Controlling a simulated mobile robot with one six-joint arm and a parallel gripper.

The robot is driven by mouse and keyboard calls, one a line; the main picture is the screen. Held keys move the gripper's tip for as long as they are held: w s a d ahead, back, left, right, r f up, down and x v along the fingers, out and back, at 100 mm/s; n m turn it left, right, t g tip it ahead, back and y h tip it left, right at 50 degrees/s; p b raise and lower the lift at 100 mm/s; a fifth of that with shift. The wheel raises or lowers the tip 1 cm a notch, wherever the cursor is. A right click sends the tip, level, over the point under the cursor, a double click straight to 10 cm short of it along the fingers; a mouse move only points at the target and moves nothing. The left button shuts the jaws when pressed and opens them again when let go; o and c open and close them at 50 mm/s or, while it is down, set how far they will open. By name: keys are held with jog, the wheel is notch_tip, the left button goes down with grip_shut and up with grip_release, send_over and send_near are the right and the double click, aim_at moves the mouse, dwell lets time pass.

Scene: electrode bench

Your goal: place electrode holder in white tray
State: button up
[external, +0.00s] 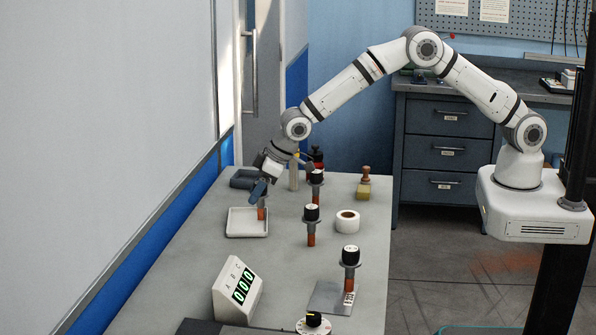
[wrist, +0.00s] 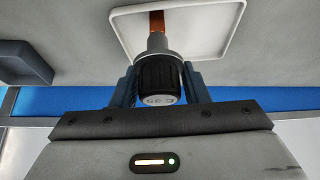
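My gripper (external: 259,190) is over the white tray (external: 233,232) on the left side of the bench, pointing down. It is shut on an electrode holder, which has a black cap (wrist: 160,78), a grey collar and a copper-coloured rod. The cap sits between the two blue fingers in the wrist view. The holder's copper end (external: 262,213) is inside the tray's outline, near its right rear side. The white tray also shows at the top of the wrist view (wrist: 222,50). I cannot tell whether the rod touches the tray floor.
Other holders stand on the bench: one in the middle (external: 312,226), one near the front (external: 349,268), one behind (external: 317,186). A white tape roll (external: 347,222), a wooden stamp (external: 363,184), a blue-grey bin (external: 243,179) and a display box (external: 237,289) also stand there.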

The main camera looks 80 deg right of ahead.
jog(key=o, duration=0.5)
jog(key=shift+c, duration=0.2)
jog(key=shift+r+p, duration=0.2)
jog(key=shift+p, duration=0.1)
jog(key=s+d+r+b, duration=0.1)
jog(key=s+d+r, duration=0.3)
jog(key=s+r, duration=0.45)
jog(key=s+d+r+b, duration=0.2)
jog(key=s+d+r, duration=0.3)
jog(key=s+r, duration=0.3)
jog(key=s+d+g, duration=0.1)
jog(key=s+d, duration=0.2)
jog(key=s, duration=0.7)
jog(key=s+d+r+m+g, duration=0.1)
jog(key=s+d, duration=0.3)
jog(key=s, duration=0.7)
jog(key=s+d+m+h, duration=0.1)
jog(key=s+d, duration=0.3)
jog(key=s, duration=0.7)
jog(key=shift+d+r+g, duration=0.15)
jog(key=shift+r+g, duration=0.2)
jog(key=shift+g, duration=0.05)
jog(key=shift+w, duration=0.1)
